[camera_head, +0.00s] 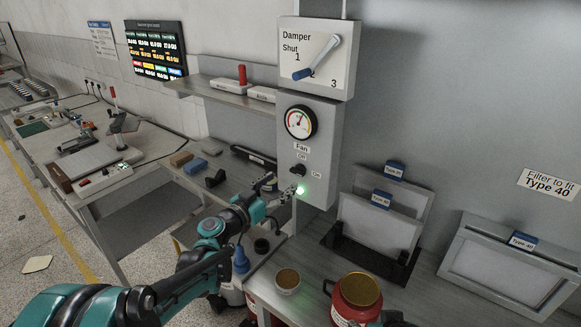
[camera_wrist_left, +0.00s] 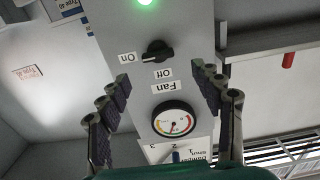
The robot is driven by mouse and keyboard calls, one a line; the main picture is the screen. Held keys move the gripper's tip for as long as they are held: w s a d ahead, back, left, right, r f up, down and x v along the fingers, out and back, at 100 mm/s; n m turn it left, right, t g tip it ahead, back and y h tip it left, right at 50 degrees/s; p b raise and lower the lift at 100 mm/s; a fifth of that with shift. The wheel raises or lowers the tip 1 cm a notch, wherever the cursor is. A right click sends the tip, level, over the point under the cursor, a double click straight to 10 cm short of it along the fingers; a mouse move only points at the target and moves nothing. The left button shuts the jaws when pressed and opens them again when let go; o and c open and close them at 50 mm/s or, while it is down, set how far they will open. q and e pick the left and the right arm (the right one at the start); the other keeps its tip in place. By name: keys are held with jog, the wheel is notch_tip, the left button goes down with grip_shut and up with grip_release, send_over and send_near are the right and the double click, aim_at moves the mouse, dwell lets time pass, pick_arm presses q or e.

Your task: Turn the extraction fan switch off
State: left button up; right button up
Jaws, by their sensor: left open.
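The fan switch is a black rotary knob (camera_head: 298,170) on the front of a grey control box (camera_head: 322,135), under the gauge. In the left wrist view, which is upside down, the knob (camera_wrist_left: 157,51) has its grip lying roughly sideways, one end toward the "On" label (camera_wrist_left: 127,57). The "Off" label (camera_wrist_left: 164,73) is on the gauge side. A green lamp (camera_head: 300,190) glows below the knob. My left gripper (camera_head: 272,186) is open and empty in front of the box. In the wrist view its fingers (camera_wrist_left: 162,76) flank the knob and labels, apart from them.
A damper lever (camera_head: 318,57) sits above the gauge (camera_head: 300,122). A red pot (camera_head: 357,298) and small bowl (camera_head: 287,280) stand below on the bench. Filter panels (camera_head: 380,220) stand in a black rack at right. A dark part at the bottom edge may be my right gripper.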

aim_at(295, 172)
pick_arm(q)
jog(key=x, duration=0.6)
jog(key=shift+w+d+b, duration=0.1)
jog(key=shift+d+b, duration=0.1)
jog(key=shift+b, duration=0.1)
jog(key=shift+w+d, duration=0.25)
jog(key=c, duration=1.2)
